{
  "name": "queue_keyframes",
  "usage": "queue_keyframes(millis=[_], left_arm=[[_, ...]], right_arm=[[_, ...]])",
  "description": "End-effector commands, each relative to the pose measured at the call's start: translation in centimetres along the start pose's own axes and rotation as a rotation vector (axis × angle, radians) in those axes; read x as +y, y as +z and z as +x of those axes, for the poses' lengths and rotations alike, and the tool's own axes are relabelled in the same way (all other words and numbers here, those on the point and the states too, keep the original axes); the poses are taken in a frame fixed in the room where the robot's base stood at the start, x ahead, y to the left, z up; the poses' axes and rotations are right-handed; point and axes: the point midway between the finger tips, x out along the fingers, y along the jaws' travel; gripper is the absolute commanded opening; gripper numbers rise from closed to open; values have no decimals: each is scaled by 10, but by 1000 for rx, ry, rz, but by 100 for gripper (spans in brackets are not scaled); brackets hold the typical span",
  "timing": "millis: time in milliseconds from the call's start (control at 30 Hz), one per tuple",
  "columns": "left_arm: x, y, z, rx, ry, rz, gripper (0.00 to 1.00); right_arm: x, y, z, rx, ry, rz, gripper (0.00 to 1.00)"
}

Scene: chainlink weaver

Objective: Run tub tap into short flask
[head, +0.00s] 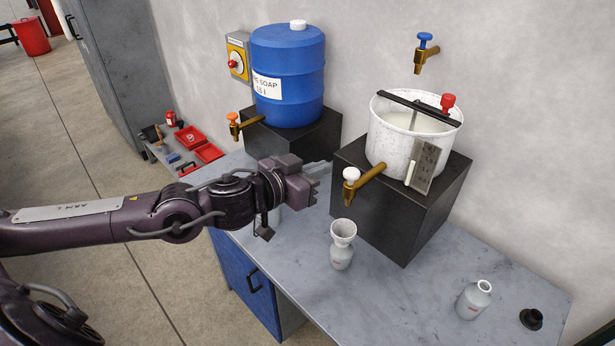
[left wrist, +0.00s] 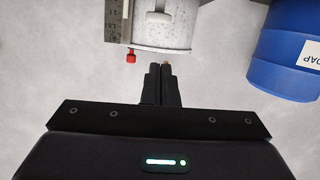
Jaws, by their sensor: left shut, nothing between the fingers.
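The white speckled tub (head: 392,146) stands on a black block and holds pale liquid. Its brass tap (head: 366,182) has a white knob (head: 351,174) and points toward the front left. A small white flask (head: 341,259) with a funnel (head: 343,232) in its mouth stands upright on the bench below the tap. A second white flask (head: 472,301) stands open at the right; I cannot tell which is called short. My left gripper (head: 326,168) is shut and empty, left of the tap knob. In the left wrist view its fingers (left wrist: 160,86) point toward the tub (left wrist: 178,40). My right gripper is not in view.
A blue soap drum (head: 288,75) with its own orange-knobbed tap (head: 235,122) stands at the back left. A wall tap (head: 426,52) has a blue knob. A black cap (head: 531,319) lies at the right. A grey object (head: 275,218) is partly hidden behind my gripper.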

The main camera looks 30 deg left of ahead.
Motion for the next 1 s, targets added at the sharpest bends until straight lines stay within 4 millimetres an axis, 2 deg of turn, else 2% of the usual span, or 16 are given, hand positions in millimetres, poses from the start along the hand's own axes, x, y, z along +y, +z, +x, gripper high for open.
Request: queue_keyframes(millis=[100,333,1000], left_arm=[[-1,1,-12,-2,-1,6,0],[0,0,-25,0,0,3,0],[1,-1,-28,2,1,-1,0]], right_arm=[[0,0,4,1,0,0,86],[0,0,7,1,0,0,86],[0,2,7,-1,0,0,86]])
